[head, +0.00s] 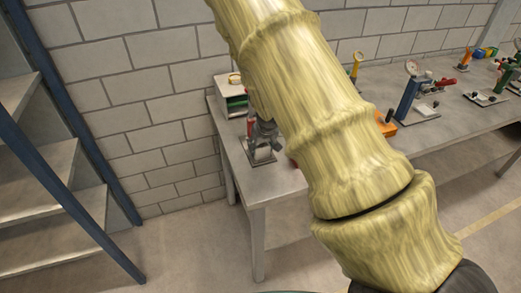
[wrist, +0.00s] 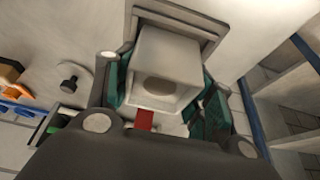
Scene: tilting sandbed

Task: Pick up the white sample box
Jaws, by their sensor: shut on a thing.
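The white sample box (wrist: 172,62) sits between the two teal-padded fingers of my gripper (wrist: 163,88) in the wrist view. The pads press on its left and right sides, and its near face shows a round beige patch. Behind it is a grey square tray with a raised rim (wrist: 213,22). My arm hides part of this area. I cannot tell whether the box touches the tray.
The grey bench (head: 285,185) runs to the right and holds several gauges and tools. A white and green container (head: 231,98) stands behind my gripper against the block wall. Grey shelves with blue posts (head: 40,160) stand at the left. Open floor lies between.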

